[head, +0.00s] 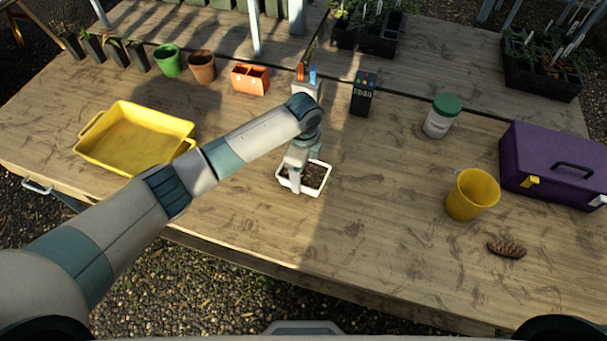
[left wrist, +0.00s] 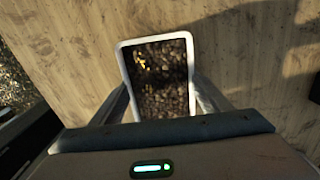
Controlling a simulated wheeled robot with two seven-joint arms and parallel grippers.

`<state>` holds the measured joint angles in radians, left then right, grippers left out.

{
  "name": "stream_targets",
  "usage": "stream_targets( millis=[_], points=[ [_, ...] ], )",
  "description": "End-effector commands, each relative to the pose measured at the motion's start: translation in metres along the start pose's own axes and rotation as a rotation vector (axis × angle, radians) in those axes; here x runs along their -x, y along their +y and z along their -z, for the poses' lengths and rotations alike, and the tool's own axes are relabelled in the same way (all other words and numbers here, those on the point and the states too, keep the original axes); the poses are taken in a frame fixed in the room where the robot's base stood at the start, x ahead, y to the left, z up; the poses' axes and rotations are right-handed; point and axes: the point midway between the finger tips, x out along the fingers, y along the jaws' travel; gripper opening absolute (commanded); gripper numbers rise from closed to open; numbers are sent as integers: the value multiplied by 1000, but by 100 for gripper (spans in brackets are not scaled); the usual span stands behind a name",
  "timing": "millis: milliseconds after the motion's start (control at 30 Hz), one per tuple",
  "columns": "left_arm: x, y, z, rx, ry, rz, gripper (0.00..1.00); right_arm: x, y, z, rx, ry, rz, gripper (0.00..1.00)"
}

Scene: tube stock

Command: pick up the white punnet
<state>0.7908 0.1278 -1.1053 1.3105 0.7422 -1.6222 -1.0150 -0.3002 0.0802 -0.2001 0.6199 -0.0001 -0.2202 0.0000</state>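The white punnet (head: 314,189), filled with dark brown soil-like contents, stands upright on the wooden table. My left gripper (head: 302,172) is right over it, pointing down. In the left wrist view, the punnet (left wrist: 122,62) sits between the two fingers of my left gripper (left wrist: 162,92), one beside each wall. The fingers lie close along the outside of the walls with almost no gap showing. Their tips are hidden by the punnet, so I cannot tell whether they press on it. My right gripper is not in view.
A yellow tray (head: 91,133) stands to the left. Green (head: 167,62) and terracotta pots (head: 202,67), an orange container (head: 249,80) and a dark box (head: 363,95) line the back. A green-lidded jar (head: 441,118), yellow bucket (head: 471,197), purple case (head: 556,165) and pinecone (head: 507,248) are right.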

Motion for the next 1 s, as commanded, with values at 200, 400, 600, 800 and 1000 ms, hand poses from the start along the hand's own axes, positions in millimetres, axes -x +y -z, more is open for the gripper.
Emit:
stream_targets(
  millis=[200, 400, 600, 800, 1000],
  points=[
    [1, 0, 0, 0, 0, 1, 41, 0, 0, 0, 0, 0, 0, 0],
    [8, -1, 0, 0, 0, 2, 41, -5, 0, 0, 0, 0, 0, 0],
    [31, -2, 0, -2, 1, 5, 41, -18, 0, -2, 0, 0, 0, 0],
    [55, -18, 26, -3, 3, 4, 41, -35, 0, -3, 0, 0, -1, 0],
    [78, -40, 58, -3, 1, 4, 41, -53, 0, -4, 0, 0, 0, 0]
  ],
)
